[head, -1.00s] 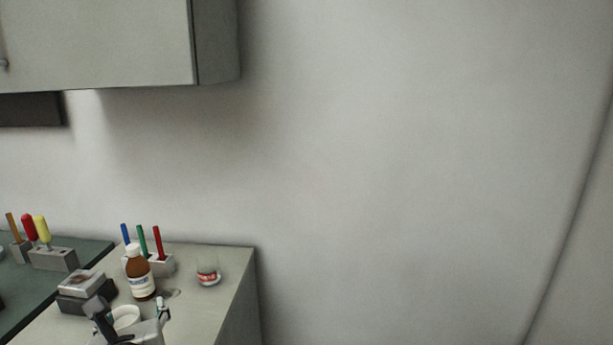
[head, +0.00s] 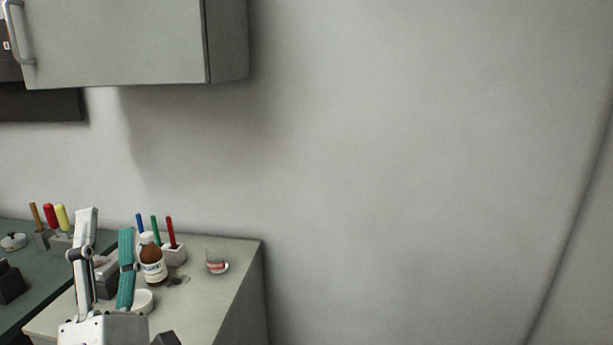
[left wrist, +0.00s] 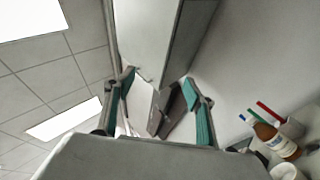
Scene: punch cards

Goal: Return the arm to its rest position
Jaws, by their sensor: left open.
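My left gripper (head: 106,222) rises from the lower left of the head view with its fingers pointing up, in front of the counter. Its white-and-grey finger and teal-padded finger stand apart, with nothing between them. In the left wrist view the open fingers (left wrist: 158,80) point up toward the wall cabinet (left wrist: 148,35) and ceiling. The gripper hides part of the items behind it. My right gripper is not in view.
A wall cabinet (head: 115,40) hangs above. The wall at right is clear.

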